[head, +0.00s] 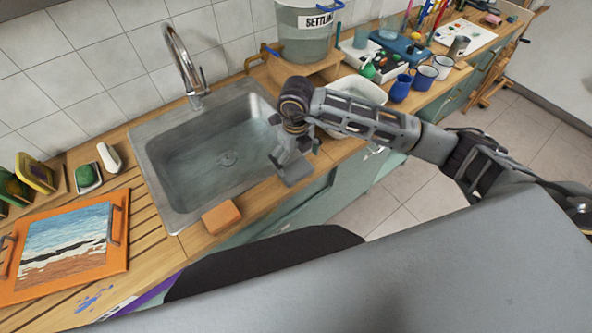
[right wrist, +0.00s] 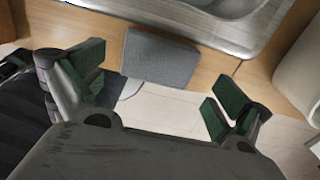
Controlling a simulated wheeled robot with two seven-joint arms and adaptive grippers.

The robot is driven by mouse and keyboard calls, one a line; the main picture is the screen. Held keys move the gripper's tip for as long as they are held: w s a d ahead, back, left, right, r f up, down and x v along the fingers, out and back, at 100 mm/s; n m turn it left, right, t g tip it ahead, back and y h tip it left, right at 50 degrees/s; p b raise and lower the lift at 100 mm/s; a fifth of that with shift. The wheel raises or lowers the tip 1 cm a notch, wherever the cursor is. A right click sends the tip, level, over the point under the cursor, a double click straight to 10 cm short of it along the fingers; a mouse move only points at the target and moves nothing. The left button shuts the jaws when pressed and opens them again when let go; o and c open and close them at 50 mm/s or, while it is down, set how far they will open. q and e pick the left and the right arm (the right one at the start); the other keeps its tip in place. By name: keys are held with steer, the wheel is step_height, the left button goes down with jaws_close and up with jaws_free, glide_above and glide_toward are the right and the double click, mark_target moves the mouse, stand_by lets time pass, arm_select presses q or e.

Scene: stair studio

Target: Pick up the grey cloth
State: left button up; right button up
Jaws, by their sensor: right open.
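The grey cloth (head: 296,173) lies at the front edge of the wooden counter, beside the sink, in the head view. In the right wrist view the cloth (right wrist: 160,58) is a flat grey piece on the counter's edge, with its lower part over the front. My right gripper (head: 287,155) is just above the cloth and partly hides it in the head view. In the right wrist view the right gripper (right wrist: 157,85) is open, with its green-padded fingers wide apart on either side of the cloth and nothing between them. My left gripper is not in view.
The steel sink (head: 168,182) and its tap (head: 185,65) are left of the gripper. An orange block (head: 221,217) sits at the sink's front rim. A white basin (head: 360,90) stands close on the right, with blue mugs (head: 400,88) beyond. A settling bucket (head: 303,40) stands behind.

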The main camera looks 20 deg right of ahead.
mark_target(296, 169)
steer(key=shift+s+f+p, duration=0.15)
steer(key=shift+f+p, duration=0.45)
steer(key=shift+f, duration=1.7)
steer(key=shift+c, duration=0.3)
steer(key=c, duration=0.6)
